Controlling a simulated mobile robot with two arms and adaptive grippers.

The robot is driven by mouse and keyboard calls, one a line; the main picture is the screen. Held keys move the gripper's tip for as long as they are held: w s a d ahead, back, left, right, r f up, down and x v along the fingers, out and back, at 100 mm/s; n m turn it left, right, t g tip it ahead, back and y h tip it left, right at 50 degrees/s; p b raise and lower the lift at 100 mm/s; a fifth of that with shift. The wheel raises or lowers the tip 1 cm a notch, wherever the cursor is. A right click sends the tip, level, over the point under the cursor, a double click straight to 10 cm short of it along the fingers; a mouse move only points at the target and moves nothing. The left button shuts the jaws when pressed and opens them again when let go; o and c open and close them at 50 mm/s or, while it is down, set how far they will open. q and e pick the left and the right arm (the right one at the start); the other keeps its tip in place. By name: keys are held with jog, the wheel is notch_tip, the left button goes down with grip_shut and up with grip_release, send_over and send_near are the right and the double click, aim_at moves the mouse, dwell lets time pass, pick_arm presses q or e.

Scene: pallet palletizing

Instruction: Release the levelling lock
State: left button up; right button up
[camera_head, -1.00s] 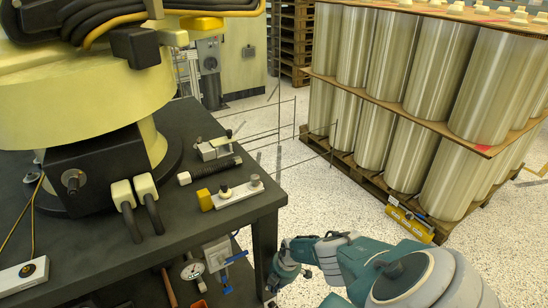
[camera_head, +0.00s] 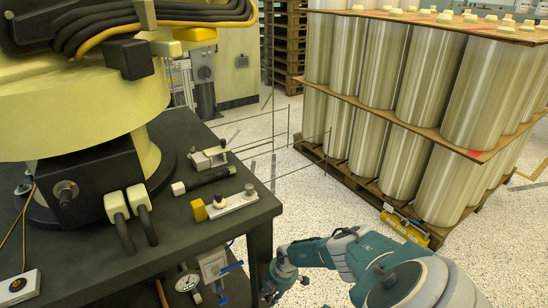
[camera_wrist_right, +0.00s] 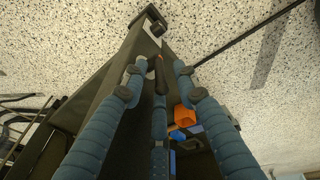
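I cannot pick out the levelling lock with certainty. My right gripper (camera_head: 275,289) is low at the front right corner of the dark table (camera_head: 185,240), close beside its leg (camera_head: 261,248). In the right wrist view my right gripper (camera_wrist_right: 157,73) has its blue-grey fingers spread apart, with nothing clearly held between them. A small brown piece (camera_wrist_right: 151,67) shows near the fingertips; I cannot tell whether they touch it. An orange part (camera_wrist_right: 184,116) and blue parts lie behind the right finger. My left gripper is not in view.
A white plate with knobs (camera_head: 230,204) and a yellow block (camera_head: 198,210) lie on the table. A dial gauge (camera_head: 187,281) and a white box (camera_head: 213,264) hang below. A loaded pallet (camera_head: 345,176) stands at right. Speckled floor lies between.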

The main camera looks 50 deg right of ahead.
jog(key=v, duration=0.5)
jog(key=shift+s+a+r, duration=0.15)
jog(key=shift+s+r, duration=0.05)
dwell(0.5)
